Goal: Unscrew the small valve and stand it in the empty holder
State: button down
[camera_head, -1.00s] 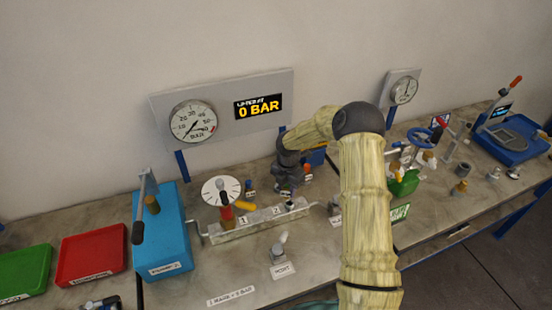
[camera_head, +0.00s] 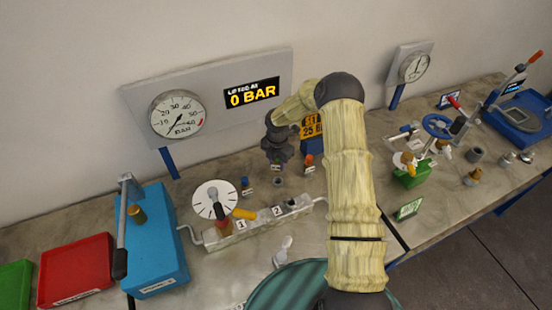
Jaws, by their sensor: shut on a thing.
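My gripper (camera_head: 278,161) is shut and points down behind the metal manifold block (camera_head: 262,226). It holds a small thing, mostly hidden by the fingers, which I take to be the small valve. A small dark round holder (camera_head: 278,182) stands just below and in front of the fingertips; it looks empty. A blue-topped piece (camera_head: 245,183) stands to its left and an orange-topped piece (camera_head: 309,160) to its right, each by a small label. The block carries labels 1 and 2, with a dark fitting (camera_head: 291,203) near label 2.
A white dial (camera_head: 214,199) with a red-brown valve and yellow lever is at the block's left end. A blue pump (camera_head: 155,240) and red tray (camera_head: 76,270) lie further left. A gauge board (camera_head: 207,100) reads 0 BAR. A green holder (camera_head: 411,177) stands right of my arm.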

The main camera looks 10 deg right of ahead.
aim_at(278, 171)
jog(key=shift+s+d+r, duration=0.1)
jog(key=shift+s+r, duration=0.05)
jog(key=shift+s, duration=0.05)
jog(key=shift+w+f+b, duration=0.2)
jog(key=shift+f+b, duration=0.6)
jog(key=shift+f, duration=0.3)
jog(key=shift+s+d+f+b, duration=0.1)
jog(key=shift+d+f+b, duration=0.05)
jog(key=shift+f+b, duration=0.55)
jog(key=shift+s+f, duration=0.1)
jog(key=shift+f, duration=0.7)
jog(key=shift+a, duration=0.25)
jog(key=shift+d+b, duration=0.2)
jog(key=shift+b, duration=0.1)
jog(key=shift+a, duration=0.1)
